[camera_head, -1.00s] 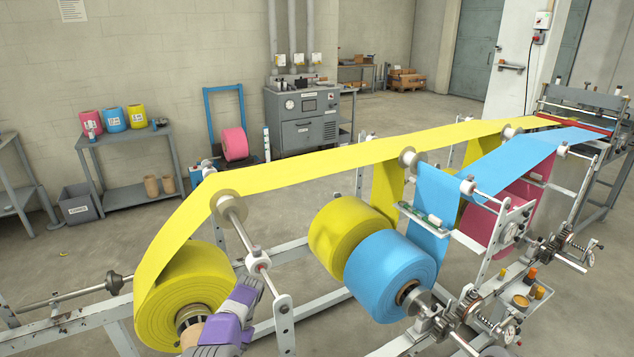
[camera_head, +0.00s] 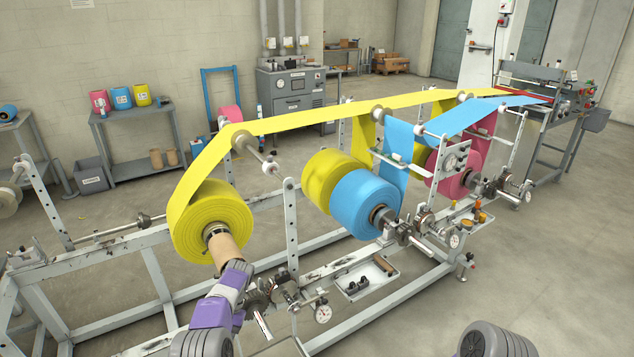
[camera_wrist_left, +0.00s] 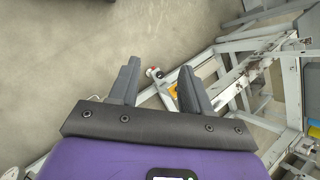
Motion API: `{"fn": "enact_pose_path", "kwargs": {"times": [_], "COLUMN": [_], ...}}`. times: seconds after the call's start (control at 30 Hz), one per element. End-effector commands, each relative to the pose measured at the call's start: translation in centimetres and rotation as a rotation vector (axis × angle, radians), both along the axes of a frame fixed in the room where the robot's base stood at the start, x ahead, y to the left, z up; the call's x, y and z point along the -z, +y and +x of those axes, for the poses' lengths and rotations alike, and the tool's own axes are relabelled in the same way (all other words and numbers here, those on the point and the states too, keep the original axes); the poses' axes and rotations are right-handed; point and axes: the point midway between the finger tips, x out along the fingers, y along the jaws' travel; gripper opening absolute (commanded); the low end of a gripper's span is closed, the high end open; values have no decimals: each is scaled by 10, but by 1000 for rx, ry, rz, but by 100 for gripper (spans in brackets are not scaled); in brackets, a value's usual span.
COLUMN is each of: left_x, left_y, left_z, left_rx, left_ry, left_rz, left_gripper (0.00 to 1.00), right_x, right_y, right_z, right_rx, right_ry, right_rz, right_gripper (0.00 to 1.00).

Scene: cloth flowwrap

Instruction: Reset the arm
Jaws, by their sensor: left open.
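My left arm enters the head view at the bottom, and its purple and grey left gripper (camera_head: 238,272) is just below the tan core tube (camera_head: 226,250) of the near yellow roll (camera_head: 208,216). In that view I cannot tell whether it touches the tube, and its fingers are not clear. In the left wrist view the two dark fingers of the left gripper (camera_wrist_left: 158,82) stand apart, with nothing held between them. Floor and frame show beyond them. A grey ribbed part of my right arm shows at the bottom right of the head view; its gripper is out of view.
The grey machine frame (camera_head: 105,262) carries a blue roll (camera_head: 365,203), another yellow roll (camera_head: 322,180) and a pink roll (camera_head: 462,172). A yellow web (camera_head: 330,116) runs overhead to the far right. Gauges and shafts stand close to my left gripper. Open floor (camera_head: 560,270) lies at right.

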Motion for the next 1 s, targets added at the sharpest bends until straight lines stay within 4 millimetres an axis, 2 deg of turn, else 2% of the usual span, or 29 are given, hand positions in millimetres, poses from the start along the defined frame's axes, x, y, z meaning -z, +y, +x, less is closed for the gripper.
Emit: {"fn": "enact_pose_path", "kwargs": {"times": [0.27, 0.47, 0.57, 0.73, 0.9, 1.0], "left_x": [54, 97, 123, 161, 178, 179], "left_y": [-11, -30, -46, -85, -123, -143], "left_z": [-14, -34, -52, -95, -146, -177], "left_rx": [22, 22, 8, -51, -142, -203], "left_ry": [-47, -101, -139, -232, -328, -385], "left_rz": [-116, -224, -296, -430, -531, -570], "left_gripper": [48, 48, 48, 48, 48, 48], "right_x": [0, 0, 0, 0, 0, 0], "right_y": [0, 0, 0, 0, 0, 0], "right_z": [1, 0, 0, 0, 0, 0], "right_rx": [0, 0, 0, 0, 0, 0], "right_ry": [-1, 1, 1, 0, 0, 0], "right_rz": [0, 0, 0, 0, 0, 0], "right_gripper": [40, 40, 40, 40, 40, 40]}}
